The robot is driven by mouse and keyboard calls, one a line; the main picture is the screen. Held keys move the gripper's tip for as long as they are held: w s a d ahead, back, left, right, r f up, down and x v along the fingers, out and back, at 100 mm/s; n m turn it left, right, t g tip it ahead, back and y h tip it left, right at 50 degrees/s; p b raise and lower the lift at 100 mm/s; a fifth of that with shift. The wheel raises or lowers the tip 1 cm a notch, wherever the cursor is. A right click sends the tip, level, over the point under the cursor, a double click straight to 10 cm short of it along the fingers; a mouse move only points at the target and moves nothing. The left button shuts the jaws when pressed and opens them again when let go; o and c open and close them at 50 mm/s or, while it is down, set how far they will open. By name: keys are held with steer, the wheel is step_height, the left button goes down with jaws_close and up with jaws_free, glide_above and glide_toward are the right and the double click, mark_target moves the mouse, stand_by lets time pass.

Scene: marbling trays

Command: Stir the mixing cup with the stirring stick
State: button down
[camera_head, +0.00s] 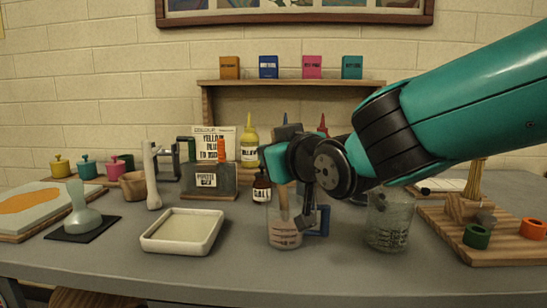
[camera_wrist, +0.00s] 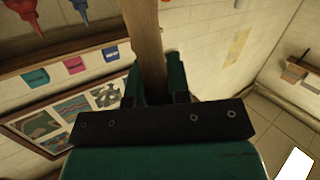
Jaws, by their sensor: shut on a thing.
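The mixing cup (camera_head: 285,239) is a clear cup with reddish marks, standing upright near the table's front middle. The stirring stick (camera_head: 284,203) is a flat light-brown wooden strip, and its lower part shows inside the cup's outline. Whether its tip touches the bottom is not clear. My gripper (camera_wrist: 156,82) is shut on the stick, which shows as a wooden strip (camera_wrist: 145,38) between the teal fingers in the wrist view. In the head view the gripper is above the cup, partly hidden by my wrist.
A clear textured beaker (camera_head: 390,232) stands right of the cup, close to my arm. A white tray (camera_head: 150,243) lies to the left. A wooden board (camera_head: 490,254) with coloured rings is at the right. Bottles, including a yellow one (camera_head: 249,146), stand behind.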

step_height(320, 180, up, 6)
steer(key=p, duration=0.3)
steer(key=shift+r+p, duration=0.25)
steer(key=shift+p, duration=0.15)
stand_by(1.4)
